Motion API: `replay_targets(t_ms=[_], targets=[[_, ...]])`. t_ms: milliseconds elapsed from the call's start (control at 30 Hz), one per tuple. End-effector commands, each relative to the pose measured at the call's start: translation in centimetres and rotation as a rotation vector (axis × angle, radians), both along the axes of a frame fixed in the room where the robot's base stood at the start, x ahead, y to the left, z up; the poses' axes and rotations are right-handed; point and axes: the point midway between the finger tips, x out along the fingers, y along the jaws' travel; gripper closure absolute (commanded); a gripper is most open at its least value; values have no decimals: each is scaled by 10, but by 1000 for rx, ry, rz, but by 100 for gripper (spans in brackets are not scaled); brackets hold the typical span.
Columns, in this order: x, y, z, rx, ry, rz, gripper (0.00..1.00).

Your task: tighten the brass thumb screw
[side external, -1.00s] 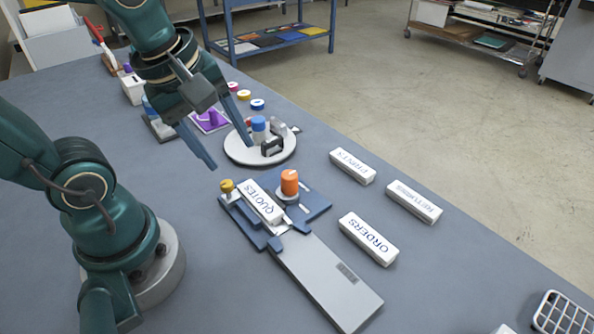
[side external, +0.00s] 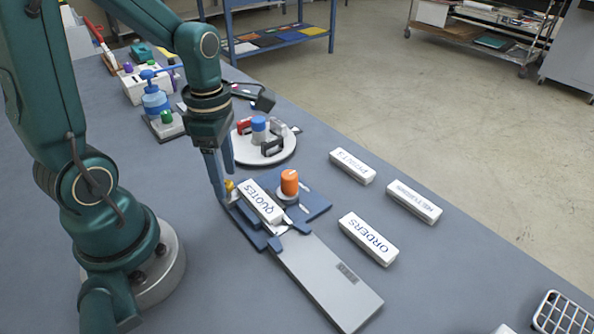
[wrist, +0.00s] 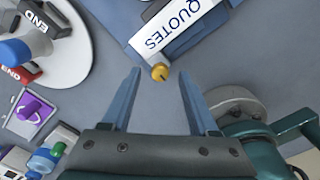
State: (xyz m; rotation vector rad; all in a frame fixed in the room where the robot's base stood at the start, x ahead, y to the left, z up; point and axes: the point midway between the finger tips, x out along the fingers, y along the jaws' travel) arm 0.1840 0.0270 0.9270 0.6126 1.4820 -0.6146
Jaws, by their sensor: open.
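The brass thumb screw (wrist: 160,72) shows in the wrist view at the end of the QUOTES block, between and just beyond my open fingertips. In the side view the brass screw (side external: 230,186) is partly hidden by my gripper (side external: 222,190), which points down at it. In the wrist view my gripper (wrist: 158,80) has its two blue fingers apart with nothing held. The white QUOTES block (side external: 260,201) lies in a blue fixture (side external: 250,229) beside the screw. I cannot tell whether a finger touches the screw.
An orange knob (side external: 289,182) stands close right of the QUOTES block. A round white turntable (side external: 262,155) with stamps is behind. A long grey plate (side external: 330,290) extends in front. White blocks, including ORDERS (side external: 368,239), lie to the right, with bare table between.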

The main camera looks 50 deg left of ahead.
Motion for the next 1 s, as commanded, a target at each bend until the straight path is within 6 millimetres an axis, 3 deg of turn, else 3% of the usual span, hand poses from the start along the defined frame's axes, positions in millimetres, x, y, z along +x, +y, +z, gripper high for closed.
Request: replay_targets(t_ms=[367,433,533,567,1000], targets=[[0,0,-7,0,-1,-1,40],[0,0,-7,0,-1,-1,59],[0,0,-7,0,-1,-1,97],[0,0,-7,0,-1,-1,100],[0,0,-7,1,-1,-73,100]])
